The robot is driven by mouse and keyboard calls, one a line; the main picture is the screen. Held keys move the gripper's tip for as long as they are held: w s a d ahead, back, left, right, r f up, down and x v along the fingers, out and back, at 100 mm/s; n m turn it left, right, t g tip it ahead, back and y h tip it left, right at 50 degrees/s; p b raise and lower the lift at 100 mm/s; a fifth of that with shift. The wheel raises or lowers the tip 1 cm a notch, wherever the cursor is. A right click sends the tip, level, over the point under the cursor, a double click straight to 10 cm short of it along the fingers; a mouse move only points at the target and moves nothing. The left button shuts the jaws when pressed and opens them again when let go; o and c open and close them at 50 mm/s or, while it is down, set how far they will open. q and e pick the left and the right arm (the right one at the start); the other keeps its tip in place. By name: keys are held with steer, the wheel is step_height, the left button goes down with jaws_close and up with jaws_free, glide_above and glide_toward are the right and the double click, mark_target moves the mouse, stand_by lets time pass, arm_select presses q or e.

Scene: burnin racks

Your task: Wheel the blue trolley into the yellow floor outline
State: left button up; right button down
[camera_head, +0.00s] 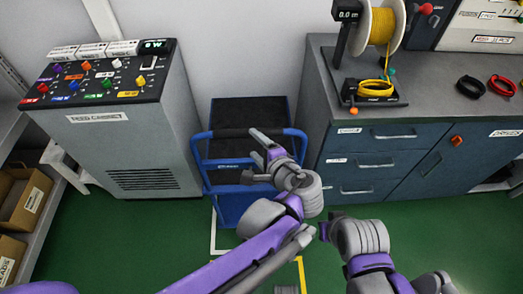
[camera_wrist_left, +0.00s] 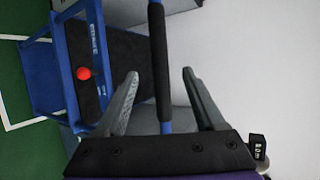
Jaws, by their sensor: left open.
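The blue trolley (camera_head: 225,205) stands between the grey cabinet and the blue drawer bench, with a black handle bar (camera_head: 232,133) across its near top. My left gripper (camera_head: 252,157) is at this handle. In the left wrist view the black grip of the handle (camera_wrist_left: 157,45) runs between the two spread fingers of the left gripper (camera_wrist_left: 160,76), with gaps on both sides. Part of the yellow floor outline (camera_head: 302,272) shows on the green floor, mostly hidden by my arms. My right gripper (camera_head: 325,230) is low at centre right; its jaws are unclear.
The grey feed cabinet (camera_head: 150,150) stands close left of the trolley, the blue drawer bench (camera_head: 365,160) close right. White floor lines (camera_head: 213,235) run by the trolley. A shelf with cardboard boxes (camera_head: 25,200) is at far left. A red ball (camera_wrist_left: 84,73) shows against the trolley.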

mark_target(246, 136)
arm_select(q)
steer(key=x, duration=0.7)
jaws_close()
stand_by(0.3)
